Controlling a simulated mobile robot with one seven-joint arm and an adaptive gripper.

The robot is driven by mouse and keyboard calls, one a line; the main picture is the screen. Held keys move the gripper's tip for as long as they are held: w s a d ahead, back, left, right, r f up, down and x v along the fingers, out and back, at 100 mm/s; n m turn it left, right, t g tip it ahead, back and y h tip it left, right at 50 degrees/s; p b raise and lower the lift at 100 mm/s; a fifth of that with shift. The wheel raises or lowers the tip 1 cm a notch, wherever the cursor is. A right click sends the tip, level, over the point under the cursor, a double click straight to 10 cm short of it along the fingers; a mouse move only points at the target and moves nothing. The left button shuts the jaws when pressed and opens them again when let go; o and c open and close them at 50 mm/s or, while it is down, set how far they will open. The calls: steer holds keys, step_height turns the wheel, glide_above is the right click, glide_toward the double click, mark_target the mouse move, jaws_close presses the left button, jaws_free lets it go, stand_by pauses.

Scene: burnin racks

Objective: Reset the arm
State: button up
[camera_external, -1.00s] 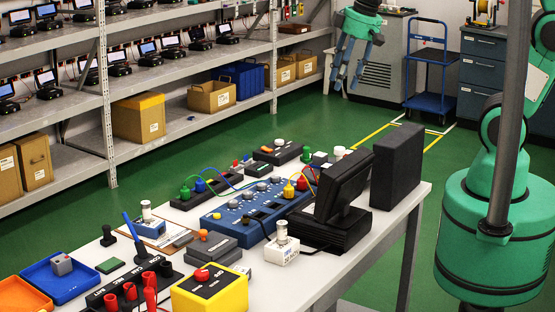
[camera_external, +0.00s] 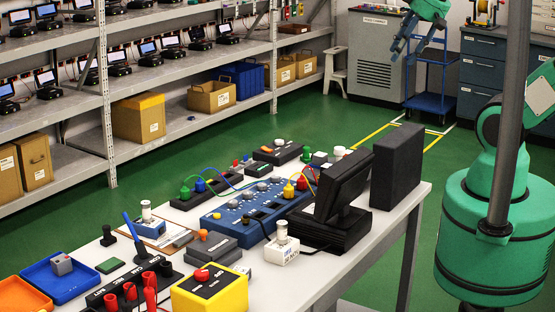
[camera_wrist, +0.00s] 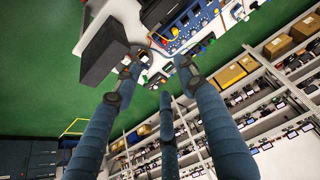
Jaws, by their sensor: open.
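My gripper (camera_external: 418,38) is up at the top right in the external view, in the air beyond the far end of the table and in front of the grey cabinet and blue cart. In the wrist view my gripper (camera_wrist: 155,85) shows its blue-grey fingers spread apart, with nothing between them. It is open and empty. My green arm shows at the right of the external view, partly cut off by the picture edge.
The white table (camera_external: 335,262) holds a blue test panel (camera_external: 250,212), a black monitor (camera_external: 343,188), a black box (camera_external: 398,165) and a yellow box (camera_external: 212,290). Shelving (camera_external: 75,170) lines the left. A blue cart (camera_external: 432,100) stands at the back. Green floor (camera_external: 300,115) between is clear.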

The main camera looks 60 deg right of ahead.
steer(key=shift+f, duration=0.15)
step_height(320, 180, down, 4)
steer(key=b, duration=0.4)
steer(key=shift+f, duration=0.1)
